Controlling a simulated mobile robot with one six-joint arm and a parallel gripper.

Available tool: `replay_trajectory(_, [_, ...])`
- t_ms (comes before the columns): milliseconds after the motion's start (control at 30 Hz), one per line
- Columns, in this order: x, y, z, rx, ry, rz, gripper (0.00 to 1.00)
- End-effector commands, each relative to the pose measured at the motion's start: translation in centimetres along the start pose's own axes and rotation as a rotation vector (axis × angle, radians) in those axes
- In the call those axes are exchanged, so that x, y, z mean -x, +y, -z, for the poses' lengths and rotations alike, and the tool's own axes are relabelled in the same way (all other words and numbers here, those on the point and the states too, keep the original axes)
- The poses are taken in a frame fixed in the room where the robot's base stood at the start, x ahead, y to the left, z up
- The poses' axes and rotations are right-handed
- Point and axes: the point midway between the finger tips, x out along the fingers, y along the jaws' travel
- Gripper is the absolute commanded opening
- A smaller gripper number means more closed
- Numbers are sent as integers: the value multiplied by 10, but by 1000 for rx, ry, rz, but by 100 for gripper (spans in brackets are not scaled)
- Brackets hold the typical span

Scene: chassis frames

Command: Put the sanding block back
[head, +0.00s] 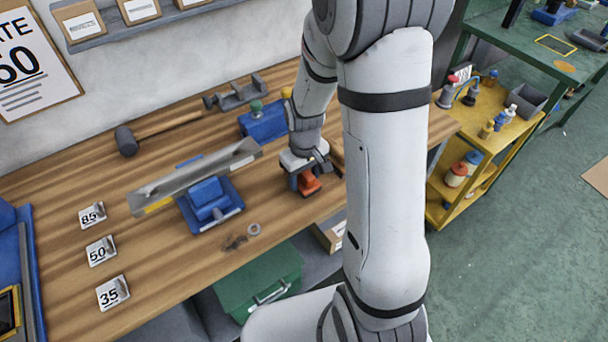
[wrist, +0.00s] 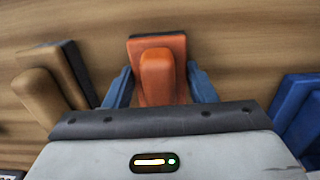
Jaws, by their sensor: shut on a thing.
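An orange sanding block (head: 309,183) with a raised grip and a dark edge is at the right part of the workbench (head: 160,255). In the wrist view the same sanding block (wrist: 157,75) sits between the two blue fingers. My gripper (wrist: 160,85) is shut on it from both sides. In the head view my gripper (head: 305,178) points down at the bench, partly hiding the block. I cannot tell whether the block touches the bench top. A tan block (wrist: 48,85) of similar shape with a dark base lies to the left in the wrist view, apart from the fingers.
A blue part (wrist: 298,108) is at the right in the wrist view. A blue vise (head: 210,203) with a long metal bar (head: 195,178) stands mid-bench. A mallet (head: 128,140) and blue box (head: 264,122) lie behind. Number cards stand left. A yellow cart (head: 480,150) is right.

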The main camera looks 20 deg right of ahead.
Motion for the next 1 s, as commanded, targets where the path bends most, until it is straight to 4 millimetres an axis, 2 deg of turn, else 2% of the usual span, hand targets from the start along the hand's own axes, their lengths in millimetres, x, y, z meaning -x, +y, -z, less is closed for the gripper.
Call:
replay_trajectory(200, [-4, 0, 0, -1, 0, 0, 26])
replay_trajectory(233, [-4, 0, 0, -1, 0, 0, 52])
replay_trajectory(500, [-3, 1, 0, -2, 0, 0, 72])
replay_trajectory(833, [4, 1, 0, -2, 1, 0, 72])
replay_trajectory(1000, [31, 1, 1, -3, 6, -2, 72])
